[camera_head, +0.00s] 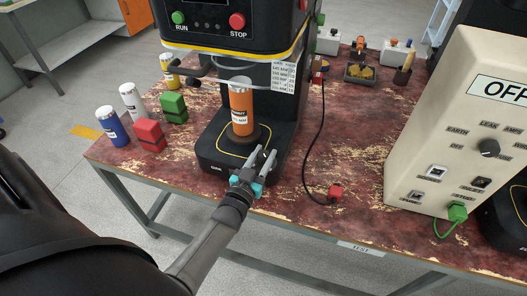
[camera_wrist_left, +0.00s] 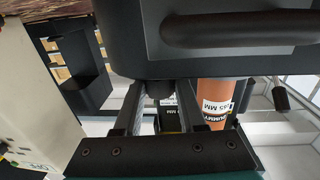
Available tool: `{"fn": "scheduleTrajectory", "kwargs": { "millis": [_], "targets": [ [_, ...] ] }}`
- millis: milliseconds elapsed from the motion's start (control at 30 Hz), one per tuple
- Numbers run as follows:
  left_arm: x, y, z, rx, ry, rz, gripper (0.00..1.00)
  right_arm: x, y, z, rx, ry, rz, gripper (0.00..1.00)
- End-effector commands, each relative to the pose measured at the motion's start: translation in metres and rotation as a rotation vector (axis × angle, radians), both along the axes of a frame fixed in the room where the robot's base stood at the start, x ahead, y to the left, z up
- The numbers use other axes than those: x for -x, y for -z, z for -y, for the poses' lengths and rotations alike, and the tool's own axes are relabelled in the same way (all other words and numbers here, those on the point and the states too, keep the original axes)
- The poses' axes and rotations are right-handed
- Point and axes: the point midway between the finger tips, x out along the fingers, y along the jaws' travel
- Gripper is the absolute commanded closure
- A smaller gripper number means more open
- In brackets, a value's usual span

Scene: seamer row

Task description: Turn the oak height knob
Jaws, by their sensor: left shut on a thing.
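My left gripper (camera_head: 256,171) reaches to the front right of the black seamer's base (camera_head: 215,150). It is shut on a dark, rounded piece, which I take for the oak height knob (camera_wrist_left: 160,88); the fingers hide most of it in the head view. In the left wrist view the gripper (camera_wrist_left: 160,108) has a finger on either side of this piece. An orange can (camera_head: 241,100) with a white label stands upright on a dark round plate (camera_head: 243,138) of the seamer. It also shows upside down in the wrist view (camera_wrist_left: 213,95). My right gripper is not in view.
Blue (camera_head: 112,127), white (camera_head: 132,101) and yellow (camera_head: 169,70) cans and red (camera_head: 149,135) and green (camera_head: 174,107) blocks stand left of the seamer. A beige control box (camera_head: 440,130) reading OFF stands right. A black cable (camera_head: 313,150) crosses the worn red tabletop.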

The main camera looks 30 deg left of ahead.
Motion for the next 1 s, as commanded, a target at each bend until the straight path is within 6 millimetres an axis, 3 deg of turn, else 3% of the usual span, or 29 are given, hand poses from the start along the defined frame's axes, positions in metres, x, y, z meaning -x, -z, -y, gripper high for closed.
{"fn": "scheduleTrajectory", "kwargs": {
  "millis": [733,767,1000],
  "targets": [
    [0.0003,0.0007,0.0002,0.000,-0.079,0.000,1.00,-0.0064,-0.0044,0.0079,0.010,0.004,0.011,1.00],
    [0.0003,0.0007,0.0002,0.000,-0.079,0.000,0.59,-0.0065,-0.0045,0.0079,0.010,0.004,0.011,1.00],
    [0.0001,0.0003,0.0000,0.000,-0.078,0.001,0.32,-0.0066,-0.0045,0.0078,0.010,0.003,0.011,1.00]
  ]
}}
